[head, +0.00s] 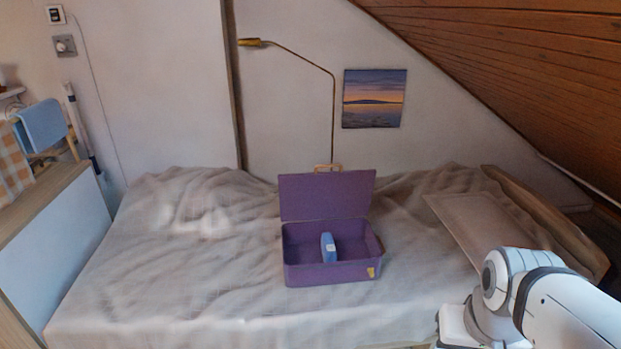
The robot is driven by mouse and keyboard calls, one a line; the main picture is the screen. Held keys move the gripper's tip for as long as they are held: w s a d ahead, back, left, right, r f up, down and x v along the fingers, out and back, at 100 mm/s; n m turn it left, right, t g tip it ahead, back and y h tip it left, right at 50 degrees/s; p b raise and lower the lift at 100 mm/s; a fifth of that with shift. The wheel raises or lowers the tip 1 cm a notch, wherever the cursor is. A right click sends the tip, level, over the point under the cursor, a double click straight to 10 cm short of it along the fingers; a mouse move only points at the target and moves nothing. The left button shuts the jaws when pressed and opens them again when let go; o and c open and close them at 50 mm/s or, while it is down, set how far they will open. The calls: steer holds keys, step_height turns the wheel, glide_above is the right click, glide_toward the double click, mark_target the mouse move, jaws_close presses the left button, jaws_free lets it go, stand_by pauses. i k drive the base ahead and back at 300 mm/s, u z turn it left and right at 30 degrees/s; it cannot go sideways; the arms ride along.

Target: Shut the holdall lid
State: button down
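The purple holdall (310,274) sits on the bed in the middle of the head view. Its lid (325,196) stands open, raised up at the back. A pale tan handle (327,168) shows at the top edge of the lid. A yellow patch (371,272) is on the front right of the holdall. A blue object (328,247) stands inside, near the middle. My arm shows at the lower right, apart from the holdall. My gripper is not in view.
The bed (170,270) has a rumpled grey-beige cover, with free room left of the holdall. A brass lamp (333,110) rises behind the lid. A flat beige panel (480,230) lies at the right. The wooden ceiling (530,70) slopes down on the right.

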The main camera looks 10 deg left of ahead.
mark_target(316, 195)
steer(key=u, duration=3.75)
steer(key=i, duration=0.15)
steer(key=z, duration=3.15)
steer(key=i, duration=0.7)
steer(key=u, duration=0.1)
steer(key=k, duration=0.4)
steer(key=z, duration=0.35)
steer(key=i, duration=1)
steer(key=u, duration=0.3)
